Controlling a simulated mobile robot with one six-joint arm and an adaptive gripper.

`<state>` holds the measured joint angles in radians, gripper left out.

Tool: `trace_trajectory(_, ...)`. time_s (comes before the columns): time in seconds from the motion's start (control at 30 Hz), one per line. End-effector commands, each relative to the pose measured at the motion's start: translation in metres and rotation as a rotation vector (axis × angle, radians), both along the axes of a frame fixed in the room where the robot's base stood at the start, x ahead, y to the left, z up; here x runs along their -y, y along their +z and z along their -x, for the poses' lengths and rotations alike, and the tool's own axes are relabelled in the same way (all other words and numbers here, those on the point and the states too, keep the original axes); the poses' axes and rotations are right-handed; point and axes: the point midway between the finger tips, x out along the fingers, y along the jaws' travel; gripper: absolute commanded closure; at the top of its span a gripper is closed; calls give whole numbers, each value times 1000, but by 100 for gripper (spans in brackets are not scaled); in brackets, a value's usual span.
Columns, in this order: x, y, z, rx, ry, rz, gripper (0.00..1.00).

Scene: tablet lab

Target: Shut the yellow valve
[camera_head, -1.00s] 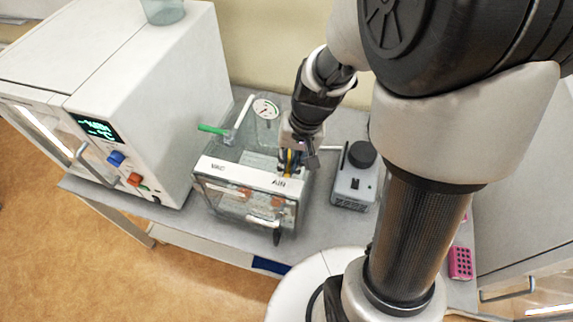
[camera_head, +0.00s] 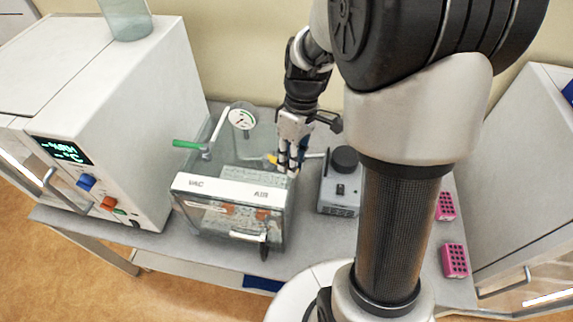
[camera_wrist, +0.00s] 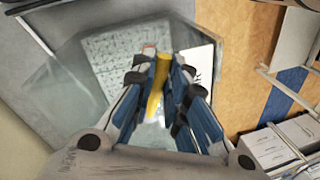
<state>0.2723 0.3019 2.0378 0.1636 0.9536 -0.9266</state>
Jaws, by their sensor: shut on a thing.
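The yellow valve handle (camera_head: 272,158) is on the clear vacuum chamber (camera_head: 228,222), on its right side near the AIR label. In the head view its yellow end shows just left of my fingers; the rest is hidden behind them. My gripper (camera_head: 290,166) points down there. In the wrist view the yellow handle (camera_wrist: 157,85) stands between the blue-and-grey fingers of my gripper (camera_wrist: 163,85), which are shut on it. The valve body under the fingers is mostly hidden.
A green valve handle (camera_head: 187,144) and a dial gauge (camera_head: 241,117) are on the chamber's left and back. A white oven (camera_head: 150,120) stands left, a grey pump (camera_head: 338,195) close right. Pink racks (camera_head: 455,260) lie at the bench's right end.

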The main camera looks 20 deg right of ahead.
Motion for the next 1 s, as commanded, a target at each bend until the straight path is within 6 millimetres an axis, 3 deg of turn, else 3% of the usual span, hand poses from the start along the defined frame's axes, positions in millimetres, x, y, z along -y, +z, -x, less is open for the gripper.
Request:
trace_trajectory(0.5,15,0,-16,1,341,0,100)
trace_trajectory(1.0,18,1,-20,4,407,1,100)
